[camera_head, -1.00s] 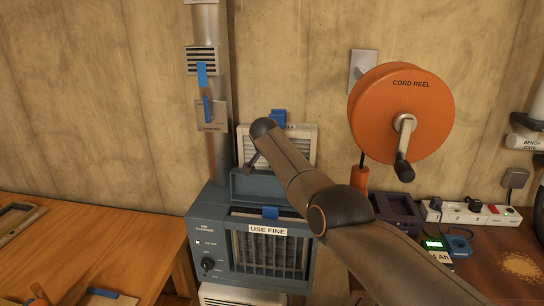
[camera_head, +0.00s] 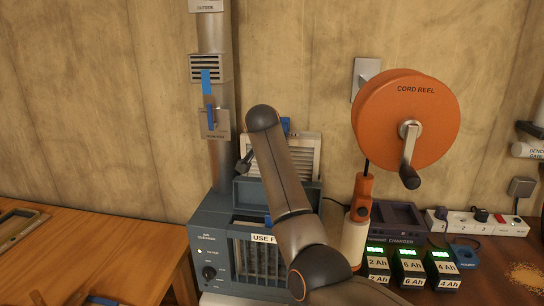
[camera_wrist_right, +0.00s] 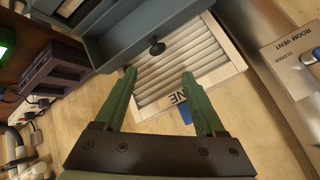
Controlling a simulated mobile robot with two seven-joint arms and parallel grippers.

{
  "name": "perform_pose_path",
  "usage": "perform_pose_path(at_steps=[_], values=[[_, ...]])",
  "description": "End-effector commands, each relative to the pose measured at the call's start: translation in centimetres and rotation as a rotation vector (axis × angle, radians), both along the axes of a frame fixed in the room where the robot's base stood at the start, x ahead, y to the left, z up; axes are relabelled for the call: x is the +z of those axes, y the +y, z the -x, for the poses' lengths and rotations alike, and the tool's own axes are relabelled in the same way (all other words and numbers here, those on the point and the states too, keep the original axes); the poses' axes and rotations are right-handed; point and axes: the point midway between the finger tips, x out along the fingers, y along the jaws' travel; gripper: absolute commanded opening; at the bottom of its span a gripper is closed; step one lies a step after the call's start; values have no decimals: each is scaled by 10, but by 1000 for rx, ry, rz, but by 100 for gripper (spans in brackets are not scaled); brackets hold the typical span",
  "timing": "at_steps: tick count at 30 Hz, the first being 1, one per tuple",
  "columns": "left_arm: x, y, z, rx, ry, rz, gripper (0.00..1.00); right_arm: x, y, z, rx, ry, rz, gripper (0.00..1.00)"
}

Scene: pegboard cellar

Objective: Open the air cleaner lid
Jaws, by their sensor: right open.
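The air cleaner (camera_head: 215,240) is a blue-grey box with a front grille and a knob, low in the middle of the head view. Its lid (camera_head: 275,192) appears to stand raised at the back; the wrist view shows blue-grey panels (camera_wrist_right: 115,25) and a small black knob (camera_wrist_right: 157,48). A white-framed pleated filter (camera_head: 308,160) leans on the wall behind; it also shows in the wrist view (camera_wrist_right: 195,62). My right gripper (camera_wrist_right: 165,100) is open and empty above this filter, with the knob beyond its fingertips. In the head view it is small (camera_head: 243,163). My left gripper is not in view.
A metal duct (camera_head: 218,120) rises at the left of the cleaner. An orange cord reel (camera_head: 395,110) hangs at the right. Battery packs (camera_head: 408,260) and a power strip (camera_head: 470,222) lie on the right bench. A wooden table (camera_head: 100,250) is at the left.

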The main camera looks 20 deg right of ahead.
Motion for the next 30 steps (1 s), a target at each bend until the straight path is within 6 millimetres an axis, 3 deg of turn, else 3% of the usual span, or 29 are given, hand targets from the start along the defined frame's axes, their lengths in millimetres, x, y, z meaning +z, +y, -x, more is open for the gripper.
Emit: perform_pose_path(at_steps=[9, 30], values=[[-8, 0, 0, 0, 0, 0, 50, 26, 14, 22, 2, -2, 0, 72], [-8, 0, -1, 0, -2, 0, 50, 29, 15, 24, 2, -2, 0, 72]])
